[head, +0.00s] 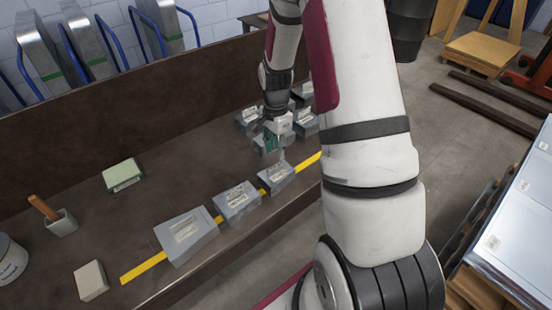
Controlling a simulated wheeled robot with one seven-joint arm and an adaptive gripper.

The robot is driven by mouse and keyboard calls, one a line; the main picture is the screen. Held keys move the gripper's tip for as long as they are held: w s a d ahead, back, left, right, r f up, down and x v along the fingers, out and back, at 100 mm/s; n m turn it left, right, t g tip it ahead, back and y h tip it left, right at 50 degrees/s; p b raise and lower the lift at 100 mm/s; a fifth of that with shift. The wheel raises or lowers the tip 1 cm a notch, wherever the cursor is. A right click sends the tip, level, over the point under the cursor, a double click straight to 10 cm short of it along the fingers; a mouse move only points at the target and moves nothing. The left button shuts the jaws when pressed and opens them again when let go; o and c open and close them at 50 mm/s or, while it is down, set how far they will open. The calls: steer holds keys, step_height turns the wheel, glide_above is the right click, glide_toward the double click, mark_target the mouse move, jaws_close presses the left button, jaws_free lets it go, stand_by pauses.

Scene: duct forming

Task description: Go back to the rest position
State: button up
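My gripper (274,145) is at the end of my arm, over the right part of the brown bench (150,215). It is just above and behind a grey labelled duct piece (277,178). The fingers are small and partly blurred against the pieces behind, so I cannot tell whether they are open, shut or touching anything. Two more grey duct pieces, one in the middle (236,200) and a larger one (186,235), stand in a row along the yellow strip (144,268). My arm hides the bench's right end.
Several grey pieces (247,119) cluster behind my gripper. A green-topped block (122,175), a cup with a wooden handle (62,223), a pale block (91,280) and a tin (10,262) are at left. A raised back panel (130,100) borders the bench. Pallets of sheet metal (515,225) stand right.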

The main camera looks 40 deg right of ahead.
steer(key=s+a+r+n+t, duration=0.1)
steer(key=s+a+r+n, duration=0.15)
steer(key=r, duration=0.55)
steer(key=s+a+r+n+t, duration=0.1)
steer(key=a+r+n, duration=0.25)
steer(key=r, duration=0.45)
steer(key=s+a+r+n+t, duration=0.15)
steer(key=a+r, duration=0.25)
steer(key=r, duration=0.4)
steer(key=s+a+r+n+t, duration=0.1)
steer(key=s+a+r+n, duration=0.2)
steer(key=s, duration=0.4)
steer(key=s+a+r+n+t, duration=0.1)
steer(key=s+a+r+n, duration=0.3)
steer(key=s+n, duration=0.3)
steer(key=shift+s+a+r, duration=0.2)
steer(key=shift+s+a, duration=0.25)
steer(key=shift+a, duration=0.1)
